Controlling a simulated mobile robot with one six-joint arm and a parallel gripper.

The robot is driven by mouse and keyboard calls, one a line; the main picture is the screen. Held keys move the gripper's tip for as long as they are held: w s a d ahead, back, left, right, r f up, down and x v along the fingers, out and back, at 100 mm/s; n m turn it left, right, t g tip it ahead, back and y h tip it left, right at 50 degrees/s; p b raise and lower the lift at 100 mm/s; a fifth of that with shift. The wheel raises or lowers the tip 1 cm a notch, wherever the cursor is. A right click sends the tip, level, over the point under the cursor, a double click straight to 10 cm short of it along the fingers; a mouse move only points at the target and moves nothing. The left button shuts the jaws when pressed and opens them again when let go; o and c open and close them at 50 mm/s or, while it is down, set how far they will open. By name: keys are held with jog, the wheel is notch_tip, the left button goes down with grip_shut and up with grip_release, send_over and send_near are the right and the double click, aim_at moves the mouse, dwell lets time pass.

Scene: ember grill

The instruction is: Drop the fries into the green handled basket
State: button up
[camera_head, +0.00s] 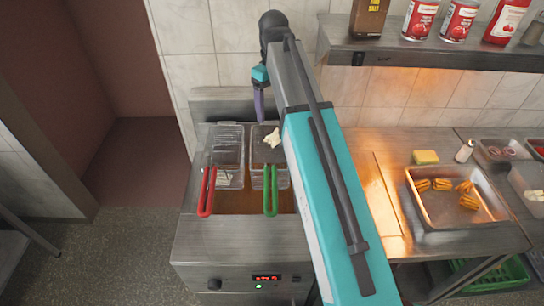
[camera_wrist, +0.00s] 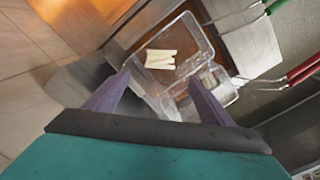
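The green handled basket (camera_head: 257,172) sits on the right side of the fryer, its green handle (camera_head: 271,190) toward the front. Pale fries (camera_head: 272,138) show at its back part. In the wrist view, the fries (camera_wrist: 160,58) lie in a loose bundle within the outline of the basket (camera_wrist: 196,36), beyond my fingertips. I cannot tell whether they rest on the mesh or are still above it. My gripper (camera_head: 260,118) points down above the back of this basket. In the wrist view its fingers (camera_wrist: 160,82) are apart, with nothing held between them.
A basket with a red handle (camera_head: 207,190) sits immediately left in the fryer (camera_head: 240,247). A metal tray (camera_head: 440,215) with several orange pieces stands on the right counter. A shelf (camera_head: 440,56) with bottles and cans hangs at upper right. Floor is open at left.

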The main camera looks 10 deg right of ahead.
jog(key=shift+r, duration=0.1)
dwell(0.3)
notch_tip(320, 180, up, 7)
jog(key=b, duration=0.1)
jog(key=shift+r+b, duration=0.15)
jog(key=shift+b, duration=0.25)
dwell(1.2)
